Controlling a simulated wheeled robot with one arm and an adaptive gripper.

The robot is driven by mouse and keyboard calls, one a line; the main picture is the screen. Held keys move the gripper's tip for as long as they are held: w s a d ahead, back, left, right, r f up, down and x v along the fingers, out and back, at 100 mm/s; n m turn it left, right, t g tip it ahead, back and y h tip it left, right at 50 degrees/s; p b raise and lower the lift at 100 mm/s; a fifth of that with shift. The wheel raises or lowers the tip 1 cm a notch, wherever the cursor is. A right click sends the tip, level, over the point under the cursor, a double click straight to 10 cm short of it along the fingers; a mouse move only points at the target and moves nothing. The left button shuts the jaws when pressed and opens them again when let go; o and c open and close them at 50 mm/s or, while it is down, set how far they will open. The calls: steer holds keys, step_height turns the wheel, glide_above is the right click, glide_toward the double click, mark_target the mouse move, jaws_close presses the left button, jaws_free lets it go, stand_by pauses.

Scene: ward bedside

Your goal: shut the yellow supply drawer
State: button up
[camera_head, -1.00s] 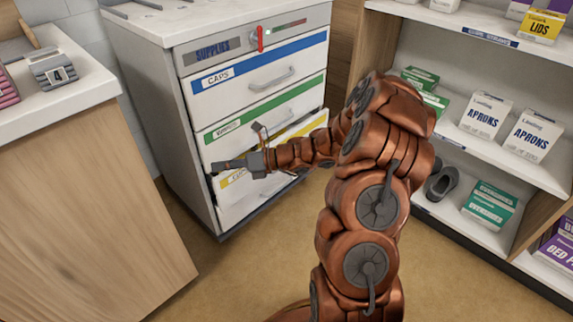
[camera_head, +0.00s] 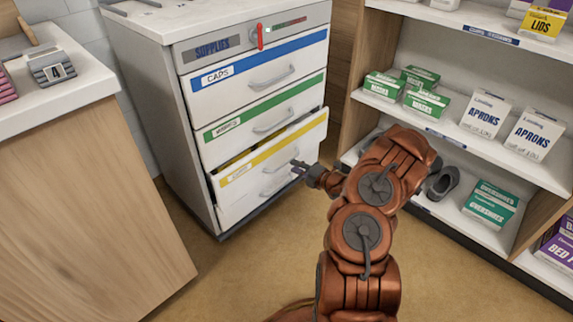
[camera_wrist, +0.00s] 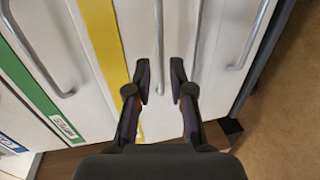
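The yellow supply drawer (camera_head: 238,178) has a yellow stripe along its top edge and a bar handle. In the head view it stands out a little from the cabinet, with a dark gap above its front at the left. My gripper (camera_head: 297,166) is in front of this drawer, near the right part of its handle. In the wrist view the drawer front (camera_wrist: 137,25) shows its yellow stripe and its handle (camera_wrist: 158,40). My gripper (camera_wrist: 163,82) is open there, with the handle lined up between its fingertips. I cannot tell whether they touch it.
The blue-striped drawer (camera_head: 235,90) and green-striped drawer (camera_head: 235,135) above look shut. Another handle (camera_head: 275,187) shows below the yellow drawer's handle. Shelves with boxes (camera_head: 487,115) stand at the right, a wooden counter (camera_head: 80,200) at the left. The floor (camera_head: 235,270) between is clear.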

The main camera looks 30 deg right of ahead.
mark_target(287, 163)
steer(key=shift+b+x, duration=0.7)
steer(key=shift+x, duration=2.1)
jaws_close()
